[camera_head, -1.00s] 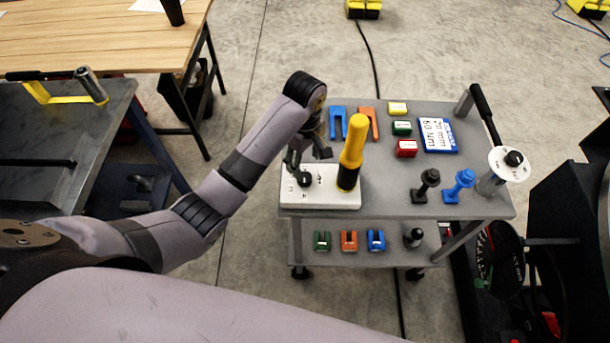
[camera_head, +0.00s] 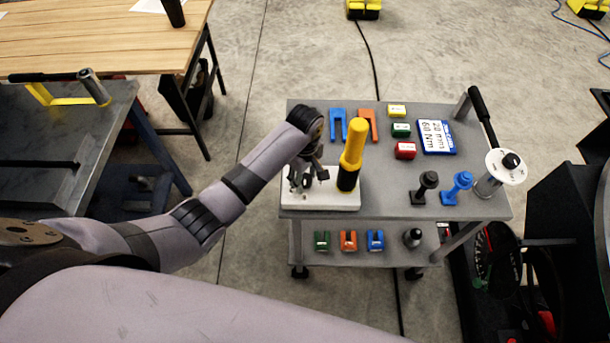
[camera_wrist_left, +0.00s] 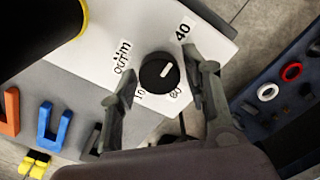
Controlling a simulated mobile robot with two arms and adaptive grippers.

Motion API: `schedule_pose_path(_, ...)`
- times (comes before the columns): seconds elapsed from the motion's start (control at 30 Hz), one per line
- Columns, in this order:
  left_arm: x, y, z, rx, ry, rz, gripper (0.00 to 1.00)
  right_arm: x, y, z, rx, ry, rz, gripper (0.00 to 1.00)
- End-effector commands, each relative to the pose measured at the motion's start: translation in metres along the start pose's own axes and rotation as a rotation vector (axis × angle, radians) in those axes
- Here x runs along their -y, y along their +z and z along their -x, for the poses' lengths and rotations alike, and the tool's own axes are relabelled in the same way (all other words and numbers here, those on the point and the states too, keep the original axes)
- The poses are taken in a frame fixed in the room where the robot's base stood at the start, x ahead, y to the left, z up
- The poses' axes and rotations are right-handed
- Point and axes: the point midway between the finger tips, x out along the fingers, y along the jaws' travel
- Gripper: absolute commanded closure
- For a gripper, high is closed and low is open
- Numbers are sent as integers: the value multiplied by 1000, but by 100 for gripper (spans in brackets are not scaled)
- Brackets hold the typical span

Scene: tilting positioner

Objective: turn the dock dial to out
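The dock is a white box (camera_head: 335,200) at the left front of the grey cart top. Its dial is a round black knob (camera_wrist_left: 156,73) with a white pointer mark, which points up and right in the left wrist view. Printed labels around it include OUT, 10, 40 and 80. My left gripper (camera_wrist_left: 163,75) is open, with one finger on each side of the knob; I see gaps, no clear contact. In the head view the left gripper (camera_head: 308,180) is low over the dock and partly hides the dial. My right gripper is not in view.
A yellow-and-black handled tool (camera_head: 352,155) stands upright close to the gripper's right. Blue and orange forks (camera_head: 368,125), small coloured blocks (camera_head: 405,150) and a label plate (camera_head: 436,136) lie behind. Black and blue knobbed pieces (camera_head: 457,188) stand at the right.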

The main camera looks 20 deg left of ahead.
Motion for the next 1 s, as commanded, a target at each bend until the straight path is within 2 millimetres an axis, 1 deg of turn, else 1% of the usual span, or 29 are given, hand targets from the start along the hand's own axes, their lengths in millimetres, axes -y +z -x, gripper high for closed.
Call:
schedule_pose_path(0.03, 0, 0, 0, 0, 0, 0, 62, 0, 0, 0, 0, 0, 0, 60)
schedule_pose_path(0.07, 0, 0, 0, 0, 0, 0, 64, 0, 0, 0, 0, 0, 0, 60)
schedule_pose_path(0.5, 0, 0, 0, 0, 0, 0, 93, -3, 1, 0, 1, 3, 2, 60)
schedule_pose_path(0.77, 0, 0, 0, 0, 0, -22, 94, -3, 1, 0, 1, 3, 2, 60)
schedule_pose_path(1.0, 0, 0, 1, -1, 0, -132, 94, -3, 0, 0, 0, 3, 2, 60)
